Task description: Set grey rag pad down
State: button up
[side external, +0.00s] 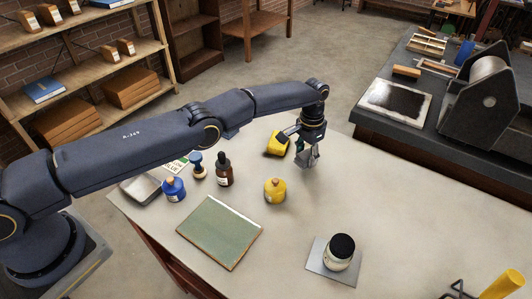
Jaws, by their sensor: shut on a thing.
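My gripper (308,148) points down over the back part of the pale table and is shut on the grey rag pad (310,160). The pad looks like a small crumpled grey piece hanging below the fingers, partly hidden by them. At this size I cannot tell whether its lower edge touches the table (400,215).
A yellow item (277,145) lies just left of my gripper. A green panel (218,232) and black-lidded jar (340,255) are in front.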

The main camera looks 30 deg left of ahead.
jog(key=shift+f, duration=0.4)
jog(key=shift+f, duration=0.25)
jog(key=o, duration=1.1)
